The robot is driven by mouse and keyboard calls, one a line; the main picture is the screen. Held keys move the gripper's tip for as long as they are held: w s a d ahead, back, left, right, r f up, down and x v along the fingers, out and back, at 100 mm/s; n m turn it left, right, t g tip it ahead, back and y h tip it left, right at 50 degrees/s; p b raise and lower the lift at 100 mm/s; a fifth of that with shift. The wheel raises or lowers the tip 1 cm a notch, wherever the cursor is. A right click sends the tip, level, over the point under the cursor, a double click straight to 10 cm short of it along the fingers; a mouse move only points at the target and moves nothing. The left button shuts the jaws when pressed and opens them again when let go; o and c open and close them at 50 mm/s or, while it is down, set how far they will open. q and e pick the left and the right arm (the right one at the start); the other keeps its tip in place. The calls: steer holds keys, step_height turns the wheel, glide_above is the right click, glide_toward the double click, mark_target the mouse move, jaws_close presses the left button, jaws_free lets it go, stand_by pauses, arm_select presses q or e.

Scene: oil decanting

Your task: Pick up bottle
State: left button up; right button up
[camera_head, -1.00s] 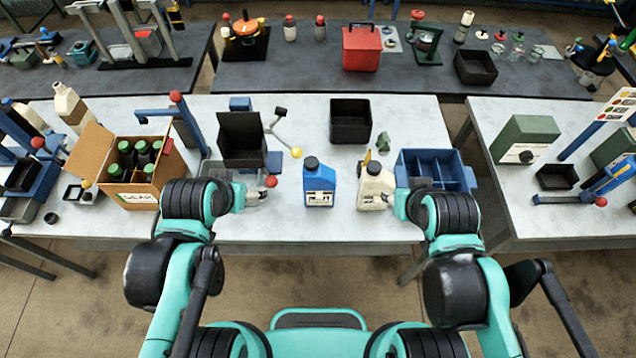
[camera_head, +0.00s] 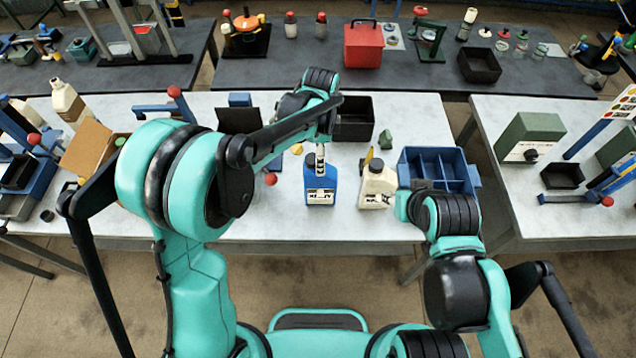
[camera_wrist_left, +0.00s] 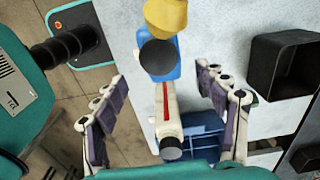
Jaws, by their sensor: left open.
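A blue bottle (camera_head: 320,188) with a white label stands upright on the table. Its black cap (camera_wrist_left: 158,57) shows in the left wrist view. A cream bottle (camera_head: 377,187) with a dark cap stands to its right, also upright; in the left wrist view it (camera_wrist_left: 168,120) shows a red stripe. My left gripper (camera_head: 320,154) is over the blue bottle's top. In the left wrist view the jaws (camera_wrist_left: 160,78) are wide apart, empty, with the bottles between or below them. My right gripper (camera_head: 403,204) is near the cream bottle; its fingers cannot be made out.
A blue divided bin (camera_head: 464,182) stands right of the cream bottle. A black bin (camera_head: 355,117) stands behind the bottles, with a small green object (camera_head: 386,139) beside it. The table's front strip is clear.

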mark_target(320, 181)
arm_select(q)
step_height(320, 181, down, 8)
steer(key=shift+w+b, duration=0.15)
steer(key=shift+b, duration=0.2)
steer(key=shift+r, duration=0.1)
jaws_close()
